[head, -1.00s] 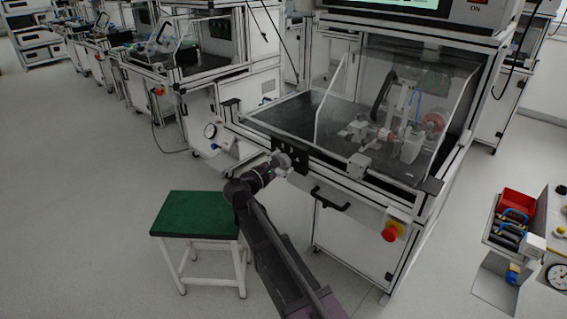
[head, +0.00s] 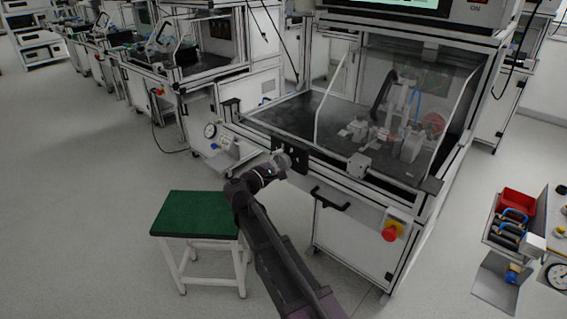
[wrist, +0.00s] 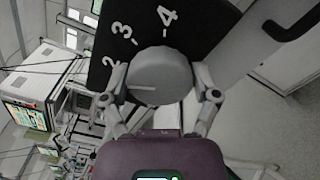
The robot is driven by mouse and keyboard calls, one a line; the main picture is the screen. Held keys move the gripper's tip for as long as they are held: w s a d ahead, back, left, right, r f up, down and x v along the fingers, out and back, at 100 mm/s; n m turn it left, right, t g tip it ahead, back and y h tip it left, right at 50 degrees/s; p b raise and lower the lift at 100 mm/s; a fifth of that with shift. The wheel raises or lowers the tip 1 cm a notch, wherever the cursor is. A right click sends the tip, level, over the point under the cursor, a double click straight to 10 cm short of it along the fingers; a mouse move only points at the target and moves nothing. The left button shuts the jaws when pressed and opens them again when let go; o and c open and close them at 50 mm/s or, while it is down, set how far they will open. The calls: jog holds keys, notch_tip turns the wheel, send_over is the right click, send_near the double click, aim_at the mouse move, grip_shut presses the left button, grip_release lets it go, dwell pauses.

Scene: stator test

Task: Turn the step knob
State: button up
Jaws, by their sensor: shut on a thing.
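The step knob (wrist: 160,72) is a round grey knob with a pale pointer line, seen large in the wrist view. It sits on a black plate (wrist: 205,30) with the white numbers 2, 3 and 4. The pointer line lies toward the left of the picture, below the 2. My gripper (wrist: 162,88) is shut on the knob, one finger on its left side and one on its right. In the head view, my gripper (head: 281,160) is at the black plate (head: 293,156) on the front of the test bench; the knob is mostly hidden there.
The test bench (head: 335,222) has a clear guard above it, a black handle (head: 330,199) and a red emergency stop (head: 390,232). A green-topped stool (head: 195,214) stands close to my arm. Open floor (head: 80,220) lies to the left.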

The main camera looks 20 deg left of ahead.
jog(key=o, duration=1)
jog(key=shift+c, duration=0.2)
jog(key=v, duration=1.2)
jog(key=shift+s+f, duration=0.1)
